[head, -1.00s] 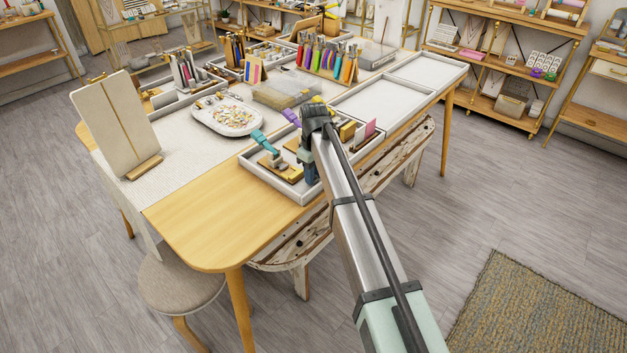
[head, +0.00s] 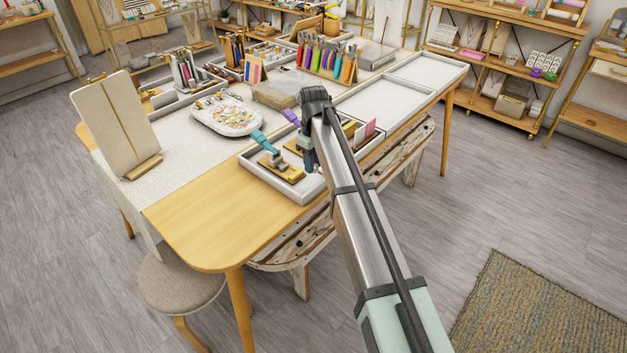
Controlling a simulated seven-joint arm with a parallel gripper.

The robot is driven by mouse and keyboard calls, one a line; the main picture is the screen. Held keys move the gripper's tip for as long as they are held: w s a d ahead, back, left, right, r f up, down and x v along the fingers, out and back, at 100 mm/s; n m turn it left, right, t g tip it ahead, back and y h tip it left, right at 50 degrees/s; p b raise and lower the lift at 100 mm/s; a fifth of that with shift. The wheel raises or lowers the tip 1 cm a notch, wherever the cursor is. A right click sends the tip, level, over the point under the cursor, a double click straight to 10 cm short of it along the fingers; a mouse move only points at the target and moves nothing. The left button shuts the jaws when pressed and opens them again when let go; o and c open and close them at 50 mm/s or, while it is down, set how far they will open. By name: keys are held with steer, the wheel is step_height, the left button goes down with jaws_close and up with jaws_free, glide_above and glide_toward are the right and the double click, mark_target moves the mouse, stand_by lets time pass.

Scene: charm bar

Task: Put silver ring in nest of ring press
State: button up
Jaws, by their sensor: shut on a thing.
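In the head view a press with a teal lever (head: 262,142) stands on a wooden base in the near left of a white tray (head: 247,162). A second press with a purple lever (head: 291,117) stands behind it, partly hidden by my arm. I cannot tell which is the ring press, and no nest can be made out. My gripper (head: 310,165) points down over the tray, right of the teal-levered press. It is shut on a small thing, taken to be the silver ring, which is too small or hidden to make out.
A white dish of colourful beads (head: 232,117) and a clear box (head: 276,95) stand behind the tray. A pink card (head: 370,129) stands to the right of my arm. The wooden table front (head: 205,222) is bare.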

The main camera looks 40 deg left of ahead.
steer(key=shift+r, duration=0.6)
